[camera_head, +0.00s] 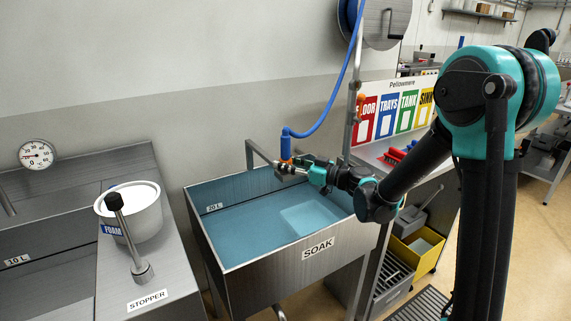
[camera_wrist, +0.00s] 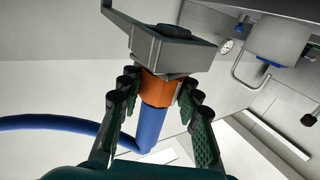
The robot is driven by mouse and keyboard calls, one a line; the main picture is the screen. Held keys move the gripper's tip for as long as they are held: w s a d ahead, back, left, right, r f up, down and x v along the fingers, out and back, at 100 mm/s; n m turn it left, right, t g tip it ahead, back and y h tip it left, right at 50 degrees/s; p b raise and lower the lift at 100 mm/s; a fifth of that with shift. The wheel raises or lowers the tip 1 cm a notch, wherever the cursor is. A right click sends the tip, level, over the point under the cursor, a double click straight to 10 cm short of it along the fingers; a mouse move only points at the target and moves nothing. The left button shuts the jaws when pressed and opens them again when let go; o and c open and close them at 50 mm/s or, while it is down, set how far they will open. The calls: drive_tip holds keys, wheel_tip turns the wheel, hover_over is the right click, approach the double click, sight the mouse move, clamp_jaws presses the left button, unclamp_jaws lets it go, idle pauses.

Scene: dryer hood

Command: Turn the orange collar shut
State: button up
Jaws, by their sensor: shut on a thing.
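The orange collar (camera_wrist: 155,88) sits between a grey metal fitting (camera_wrist: 165,50) and a blue hose end (camera_wrist: 152,128) in the wrist view. My gripper (camera_wrist: 156,86) has a finger on each side of the collar and is shut on it. In the head view my gripper (camera_head: 305,168) is at the far rim of the SOAK sink, by the lower end of the blue hose (camera_head: 320,125). An orange piece (camera_head: 286,168) shows there just left of the fingers. The contact surfaces of the fingers are partly hidden.
The SOAK sink (camera_head: 318,248) holds blue water below my gripper. A hose reel (camera_head: 385,22) hangs above.

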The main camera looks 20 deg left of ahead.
drive_tip(key=o, duration=1.2)
drive_tip(key=shift+d, duration=0.15)
drive_tip(key=d, duration=0.4)
drive_tip(key=s+d, duration=0.1)
drive_tip(key=d, duration=0.2)
drive_tip(key=s+d, duration=0.1)
drive_tip(key=d, duration=0.3)
drive_tip(key=shift+s+d, duration=0.1)
drive_tip(key=shift+d, duration=0.2)
drive_tip(key=s+d+f+m+h, duration=0.5)
drive_tip(key=d+f+h, duration=0.1)
drive_tip(key=d, duration=0.5)
drive_tip(key=s+d+f+m+h, duration=0.5)
drive_tip(key=s+d+f, duration=0.1)
drive_tip(key=d, duration=0.5)
drive_tip(key=s+d+f+m+h, duration=0.5)
drive_tip(key=d+f+h, duration=0.1)
drive_tip(key=d, duration=0.5)
drive_tip(key=shift+s+d+f+m+t+h, duration=0.15)
drive_tip(key=shift+d+f+m+t, duration=0.05)
drive_tip(key=shift+f, duration=0.25)
drive_tip(key=shift+s+d+f+m+t+h, duration=0.1)
drive_tip(key=shift+d+f+m+t+h, duration=0.1)
drive_tip(key=shift+f, duration=0.25)
